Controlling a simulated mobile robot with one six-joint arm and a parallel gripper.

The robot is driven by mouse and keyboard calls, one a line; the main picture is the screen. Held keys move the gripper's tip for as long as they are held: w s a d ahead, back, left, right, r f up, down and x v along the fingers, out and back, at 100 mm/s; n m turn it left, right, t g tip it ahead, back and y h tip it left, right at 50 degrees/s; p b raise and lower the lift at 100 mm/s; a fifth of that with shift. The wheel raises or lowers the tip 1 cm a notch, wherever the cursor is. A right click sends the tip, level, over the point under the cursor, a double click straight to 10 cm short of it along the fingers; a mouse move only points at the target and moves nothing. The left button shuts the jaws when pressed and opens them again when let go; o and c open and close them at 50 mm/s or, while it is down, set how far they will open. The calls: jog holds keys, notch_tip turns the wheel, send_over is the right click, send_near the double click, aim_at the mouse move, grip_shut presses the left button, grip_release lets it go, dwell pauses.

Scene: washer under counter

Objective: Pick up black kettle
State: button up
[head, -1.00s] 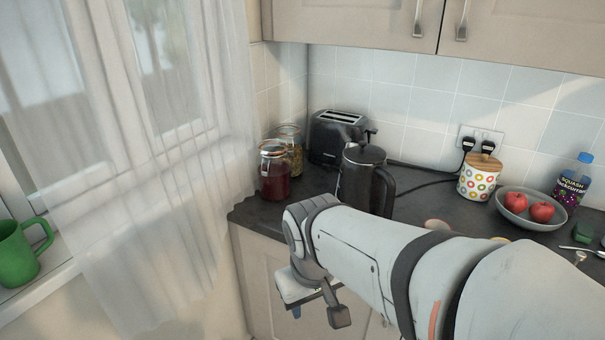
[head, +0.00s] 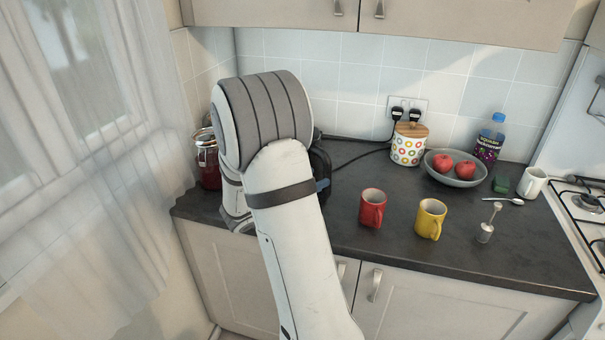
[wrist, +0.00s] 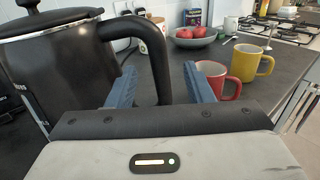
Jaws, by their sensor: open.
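The black kettle (wrist: 58,62) stands upright on the counter, large at the left of the wrist view. Its black handle (wrist: 157,62) curves down on its right side. My gripper (wrist: 165,82) is open, with two blue fingers. The handle's lower part shows between the fingers, nearer the left one; I cannot tell whether they touch. In the head view my arm hides almost all of the kettle and gripper.
A red mug (head: 372,207) and a yellow mug (head: 430,218) stand right of the kettle. Behind are a patterned canister (head: 408,148) and a fruit bowl (head: 453,171). A red jar (head: 208,160) stands left. The front right counter (head: 480,262) is clear.

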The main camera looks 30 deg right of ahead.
aim_at(324, 173)
jog(key=d+p, duration=0.1)
jog(key=d, duration=0.6)
jog(key=shift+w+d+p, duration=0.15)
jog(key=shift+w+p, duration=0.25)
jog(key=shift+w, duration=0.05)
jog(key=shift+c, duration=0.2)
grip_shut()
dwell(0.7)
jog(key=shift+w+r, duration=0.1)
jog(key=shift+r, duration=0.05)
